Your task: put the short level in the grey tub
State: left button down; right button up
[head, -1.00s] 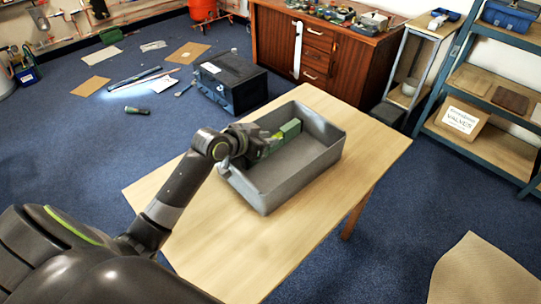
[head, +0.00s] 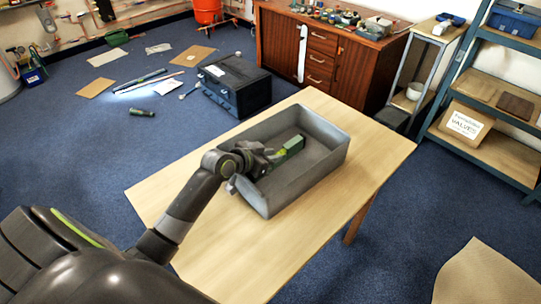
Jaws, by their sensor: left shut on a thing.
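The grey tub (head: 313,179) stands on a light wooden table (head: 235,258). The short level (head: 290,148) is a small green bar inside the tub, low between its walls. My left gripper (head: 272,160) reaches over the tub's left wall and is shut on the level's near end. The gripper and arm hide part of the level, and I cannot tell whether it touches the tub floor. My right gripper is not in view.
A black toolbox (head: 235,82) sits on the blue floor behind the table. A wooden cabinet (head: 322,55) and a shelf rack (head: 480,85) stand further back. The table is clear around the tub.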

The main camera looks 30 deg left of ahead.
pick_arm(q)
jog(key=shift+s+f, duration=0.15)
jog(key=shift+f, duration=0.3)
jog(key=c, duration=1.3)
grip_release()
jog(key=shift+s+f, duration=0.1)
jog(key=shift+f, duration=0.1)
jog(key=shift+o, duration=0.2)
jog(key=shift+r+p, duration=0.35)
jog(key=shift+r, duration=0.25)
jog(key=shift+s+a+r, duration=0.1)
jog(key=shift+s+a, duration=0.05)
jog(key=shift+s, duration=0.1)
jog(key=v, duration=1.1)
jog(key=shift+r, duration=0.5)
jog(key=shift+f, duration=0.1)
